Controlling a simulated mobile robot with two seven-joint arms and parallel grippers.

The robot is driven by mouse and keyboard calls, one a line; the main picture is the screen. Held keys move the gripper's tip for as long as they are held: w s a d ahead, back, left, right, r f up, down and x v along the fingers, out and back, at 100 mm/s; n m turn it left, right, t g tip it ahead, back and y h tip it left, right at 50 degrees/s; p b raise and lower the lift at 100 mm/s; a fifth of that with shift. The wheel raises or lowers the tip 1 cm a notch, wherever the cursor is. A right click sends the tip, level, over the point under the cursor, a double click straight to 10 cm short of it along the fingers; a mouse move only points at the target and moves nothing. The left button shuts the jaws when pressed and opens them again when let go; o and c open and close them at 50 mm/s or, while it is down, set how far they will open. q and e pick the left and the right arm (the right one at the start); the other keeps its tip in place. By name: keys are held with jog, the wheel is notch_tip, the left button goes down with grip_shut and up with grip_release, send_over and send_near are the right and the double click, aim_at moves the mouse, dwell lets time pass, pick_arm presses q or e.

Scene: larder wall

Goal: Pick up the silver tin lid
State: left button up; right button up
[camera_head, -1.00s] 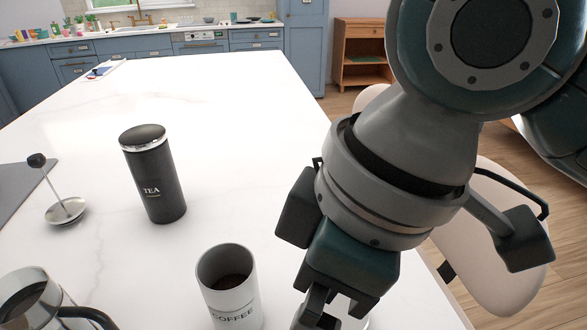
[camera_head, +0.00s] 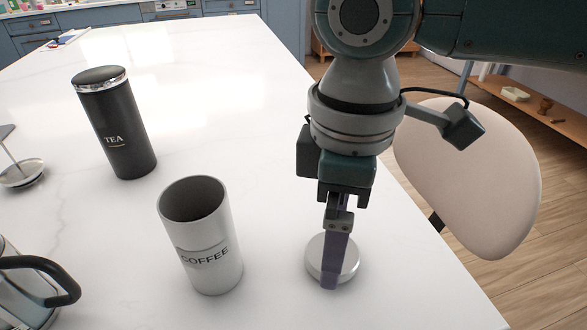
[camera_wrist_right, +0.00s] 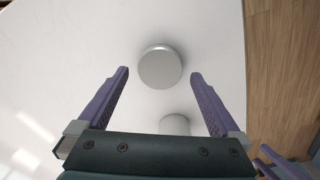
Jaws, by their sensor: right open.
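The silver tin lid (camera_head: 318,262) is a round metal disc lying on the white worktop, right of the coffee tin. My right gripper (camera_head: 333,285) is over the lid in the head view, and its finger hides part of it. In the right wrist view the lid (camera_wrist_right: 160,67) lies ahead of and between the two purple fingers of the open, empty gripper (camera_wrist_right: 160,75). The grey coffee tin (camera_head: 205,240) stands upright without a lid.
A black tea tin (camera_head: 115,125) with its lid on stands farther back. A pale chair (camera_head: 470,180) stands by the worktop's right edge. The far worktop is mostly clear.

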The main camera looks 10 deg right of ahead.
notch_tip(320, 180, down, 2)
jog(key=shift+f, duration=0.25)
jog(key=c, duration=1.2)
